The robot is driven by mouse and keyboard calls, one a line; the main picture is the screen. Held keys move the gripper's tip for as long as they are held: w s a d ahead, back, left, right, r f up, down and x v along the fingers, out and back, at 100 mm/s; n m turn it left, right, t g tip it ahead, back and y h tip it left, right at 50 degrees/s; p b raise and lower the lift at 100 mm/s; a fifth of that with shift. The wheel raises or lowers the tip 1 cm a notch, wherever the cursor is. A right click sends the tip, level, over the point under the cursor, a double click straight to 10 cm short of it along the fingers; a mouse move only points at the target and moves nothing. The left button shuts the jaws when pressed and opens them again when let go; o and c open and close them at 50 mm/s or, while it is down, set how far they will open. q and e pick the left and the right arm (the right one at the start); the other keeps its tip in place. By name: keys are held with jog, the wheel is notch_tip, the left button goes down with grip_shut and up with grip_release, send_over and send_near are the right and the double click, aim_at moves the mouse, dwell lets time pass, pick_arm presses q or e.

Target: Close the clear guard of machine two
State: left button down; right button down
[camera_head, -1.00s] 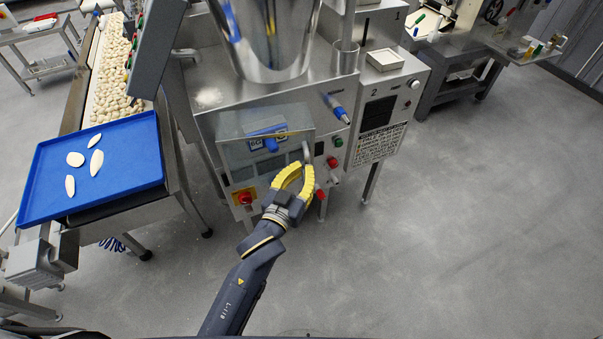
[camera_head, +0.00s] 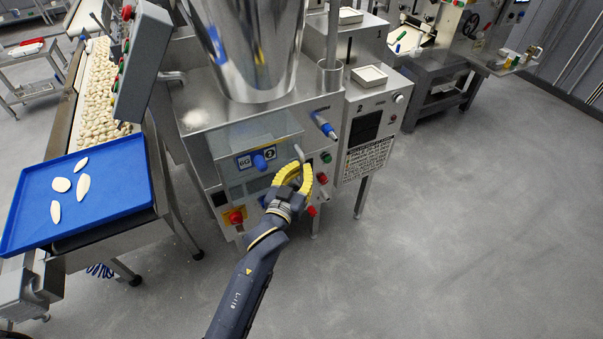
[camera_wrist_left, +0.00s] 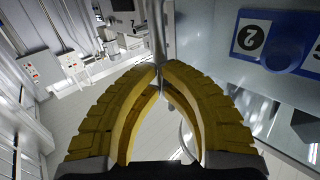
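Machine two is the steel cabinet with a "2" on its side box (camera_head: 372,115). Its clear guard (camera_head: 222,143) is a see-through panel on the front, over a blue label and blue knob (camera_head: 260,162). Whether its lower edge stands off the cabinet is hard to tell. A grey bar handle (camera_head: 299,152) is at the guard's right side. My left gripper (camera_head: 299,168) has its yellow fingers drawn together on this handle; in the left wrist view the bar (camera_wrist_left: 157,35) runs between the fingertips (camera_wrist_left: 161,78). My right gripper is not in view.
A steel hopper (camera_head: 250,45) stands on the machine. Red and green buttons (camera_head: 323,178) and a red stop knob (camera_head: 236,217) are close to the gripper. A blue tray (camera_head: 110,205) and a conveyor of pasta (camera_head: 97,85) are at left. The floor at right is clear.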

pick_arm(q)
jog(key=s+d+v, duration=0.1)
jog(key=d+v, duration=0.2)
jog(key=v, duration=1)
jog(key=shift+s, duration=0.25)
notch_tip(320, 180, down, 23)
jog(key=m+g, duration=0.1)
jog(key=g, duration=0.3)
jog(key=s+a+f+g+y, duration=0.15)
jog(key=s+f, duration=0.25)
jog(key=f, duration=0.6)
jog(key=s+a+f+g, duration=0.25)
jog(key=s+f, duration=0.25)
jog(key=f, duration=0.5)
jog(key=s+a+f+g+y, duration=0.2)
jog(key=s+a+f+g, duration=0.35)
jog(key=s+f, duration=0.8)
jog(key=s+a+f+g+y, duration=0.1)
jog(key=s+a+f, duration=0.3)
jog(key=s, duration=0.5)
jog(key=s+a+f+g, duration=0.1)
jog(key=s+a+f, duration=0.4)
jog(key=s+a, duration=0.3)
jog(key=shift+s+a+f+n+y, duration=0.3)
jog(key=shift+s+n+y, duration=0.1)
jog(key=shift+s, duration=0.35)
